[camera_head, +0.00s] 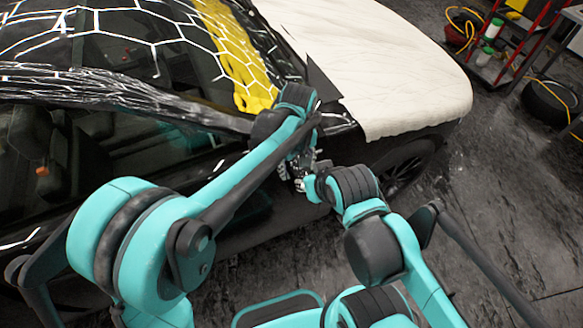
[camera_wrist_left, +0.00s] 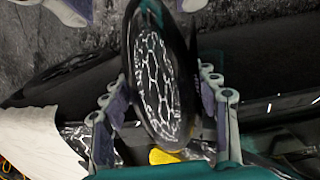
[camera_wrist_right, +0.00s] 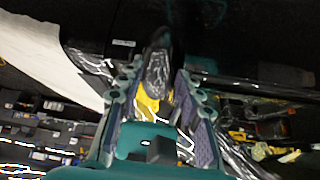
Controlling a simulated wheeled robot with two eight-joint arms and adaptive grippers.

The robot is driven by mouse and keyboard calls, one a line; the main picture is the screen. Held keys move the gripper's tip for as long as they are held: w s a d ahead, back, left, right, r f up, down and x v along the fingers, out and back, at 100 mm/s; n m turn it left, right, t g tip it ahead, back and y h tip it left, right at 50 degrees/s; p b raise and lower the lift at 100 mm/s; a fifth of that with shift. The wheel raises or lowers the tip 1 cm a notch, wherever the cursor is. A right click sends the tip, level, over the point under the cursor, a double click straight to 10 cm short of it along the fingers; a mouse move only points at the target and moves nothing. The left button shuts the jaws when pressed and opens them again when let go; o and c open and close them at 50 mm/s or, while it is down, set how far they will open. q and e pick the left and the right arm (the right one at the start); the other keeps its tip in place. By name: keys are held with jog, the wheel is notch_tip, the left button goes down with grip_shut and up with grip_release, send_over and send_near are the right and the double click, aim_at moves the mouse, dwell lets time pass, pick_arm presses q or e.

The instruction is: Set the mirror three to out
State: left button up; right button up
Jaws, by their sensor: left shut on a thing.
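The car's dark side mirror (camera_wrist_left: 158,85) fills the middle of the left wrist view, its glass reflecting a white hexagon pattern. My left gripper (camera_wrist_left: 165,105) has its fingers on both sides of the mirror and is shut on it. In the head view my left gripper (camera_head: 290,170) is at the car's side, and my arms hide most of the mirror. In the right wrist view the mirror (camera_wrist_right: 158,70) shows between and beyond the fingers of my right gripper (camera_wrist_right: 160,100). These fingers are spread wide, and I see no clear contact with the mirror.
The car door (camera_head: 235,225) is close behind the grippers. A cream cover (camera_head: 375,65) lies over the hood and a yellow cloth (camera_head: 240,60) on the windshield. A red cart (camera_head: 495,50) and a tire (camera_head: 550,103) stand at the upper right.

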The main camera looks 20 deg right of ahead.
pick_arm(q)
jog(key=shift+d, duration=0.2)
dwell(0.3)
jog(key=o, duration=1.7)
jog(key=shift+r, duration=0.15)
notch_tip(320, 180, up, 12)
jog(key=shift+f, duration=0.1)
jog(key=shift+s+f, duration=0.1)
jog(key=shift+f, duration=0.05)
